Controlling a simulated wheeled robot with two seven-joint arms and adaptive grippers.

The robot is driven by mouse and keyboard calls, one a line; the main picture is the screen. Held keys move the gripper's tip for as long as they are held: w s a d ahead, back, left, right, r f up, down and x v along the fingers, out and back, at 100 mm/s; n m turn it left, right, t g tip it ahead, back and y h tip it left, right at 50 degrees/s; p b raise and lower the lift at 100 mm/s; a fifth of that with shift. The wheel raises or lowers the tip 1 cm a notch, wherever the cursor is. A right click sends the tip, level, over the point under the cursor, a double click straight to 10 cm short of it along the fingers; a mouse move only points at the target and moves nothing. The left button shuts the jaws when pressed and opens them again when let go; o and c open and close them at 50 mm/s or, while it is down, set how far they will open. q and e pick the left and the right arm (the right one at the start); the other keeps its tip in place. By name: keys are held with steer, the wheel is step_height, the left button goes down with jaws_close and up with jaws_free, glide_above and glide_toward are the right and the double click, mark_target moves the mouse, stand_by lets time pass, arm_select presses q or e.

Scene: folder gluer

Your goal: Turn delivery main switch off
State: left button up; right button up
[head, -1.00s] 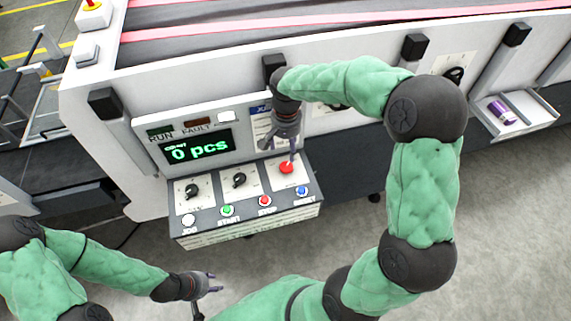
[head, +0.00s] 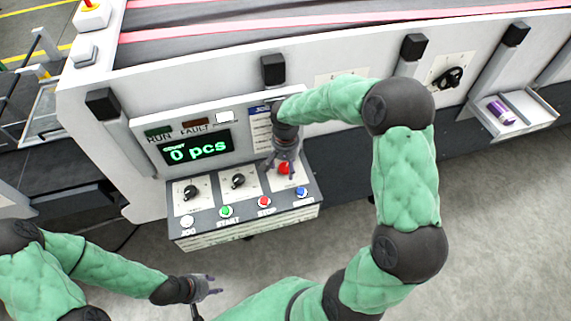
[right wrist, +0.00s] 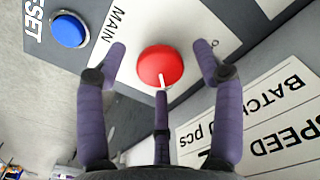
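The main switch is a red round knob (head: 285,168) with a white mark, on a white plate at the right of the control box (head: 250,218). In the right wrist view the red knob (right wrist: 160,66) sits on a plate lettered MAIN (right wrist: 118,22). My right gripper (head: 285,172) is open right over the knob. In its wrist view two purple fingers stand on either side of the knob and a third below it; contact cannot be told. My left gripper (head: 212,285) is open and empty, in front of and below the box.
Black selector knobs (head: 238,181) stand left of the main switch. Below are a green START button (head: 226,211), a red STOP button (head: 264,202) and a blue RESET button (head: 301,192). The display (head: 194,149) reads 0 pcs. A tray (head: 530,115) holds a purple object.

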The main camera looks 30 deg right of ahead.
steer(key=c, duration=1.1)
steer(key=n, duration=0.4)
steer(key=shift+r+n+p, duration=0.1)
steer(key=shift+n+p, duration=0.2)
steer(key=shift+n, duration=0.1)
steer(key=n+p, duration=0.1)
steer(key=n, duration=0.3)
steer(key=shift+n, duration=0.3)
steer(key=n+p, duration=0.1)
steer(key=n, duration=0.3)
steer(key=shift+n+p, duration=0.75)
steer(key=shift+n, duration=1.45)
